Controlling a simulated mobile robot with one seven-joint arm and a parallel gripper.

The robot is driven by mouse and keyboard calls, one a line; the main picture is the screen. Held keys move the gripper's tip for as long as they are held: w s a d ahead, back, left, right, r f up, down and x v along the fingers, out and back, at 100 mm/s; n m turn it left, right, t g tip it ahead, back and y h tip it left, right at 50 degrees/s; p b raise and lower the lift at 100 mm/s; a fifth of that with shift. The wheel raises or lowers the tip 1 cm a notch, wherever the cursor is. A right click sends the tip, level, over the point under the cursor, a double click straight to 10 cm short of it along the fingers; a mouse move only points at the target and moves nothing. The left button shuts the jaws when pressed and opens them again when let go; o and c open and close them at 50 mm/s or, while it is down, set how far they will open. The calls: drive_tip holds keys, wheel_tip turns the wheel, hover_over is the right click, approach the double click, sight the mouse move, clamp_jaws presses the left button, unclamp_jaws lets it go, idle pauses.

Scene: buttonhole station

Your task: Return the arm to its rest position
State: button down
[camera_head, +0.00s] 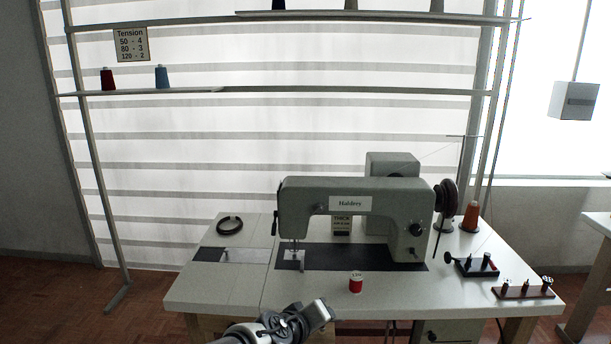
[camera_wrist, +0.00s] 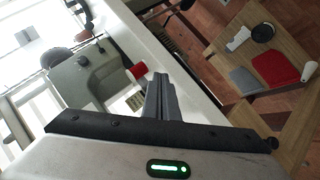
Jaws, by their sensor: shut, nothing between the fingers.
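My gripper (camera_head: 322,310) is in front of the sewing table's near edge, at the bottom middle of the head view. Its fingers (camera_wrist: 161,97) are shut together with nothing between them in the wrist view. The arm reaches in from the bottom of the head view, and its rest position is not marked in either view. A red thread spool (camera_head: 356,283) stands upright on the table (camera_head: 215,285), a little up and right of my gripper and apart from it. The spool also shows in the wrist view (camera_wrist: 138,70), just beyond the fingers.
A grey sewing machine (camera_head: 360,200) stands on the table. A black ring (camera_head: 229,225) lies at left; an orange cone (camera_head: 470,217), a small black-based device (camera_head: 477,265) and a bobbin rack (camera_head: 523,291) are at right. A wooden surface in the wrist view holds a red pad (camera_wrist: 276,68).

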drive_tip(key=s+d+f+m+g+y, duration=0.1)
drive_tip(key=s+d+f+m+g, duration=0.1)
drive_tip(key=s+d+f+g, duration=0.25)
drive_tip(key=s+a+r+m+g+y, duration=0.25)
drive_tip(key=s+r+y, duration=0.2)
drive_tip(key=s, duration=0.45)
drive_tip(key=s+d+r+t, duration=0.1)
drive_tip(key=s+d+r, duration=0.3)
drive_tip(key=s+r, duration=0.5)
drive_tip(key=s+d+r+t, duration=0.2)
drive_tip(key=s+d+r, duration=0.15)
drive_tip(key=r, duration=0.85)
wheel_tip(320, 180, up, 20)
drive_tip(key=p, duration=1.9)
drive_tip(key=shift+s+r+y+p, duration=0.15)
drive_tip(key=shift+s+y+p, duration=0.2)
drive_tip(key=shift+y, duration=0.1)
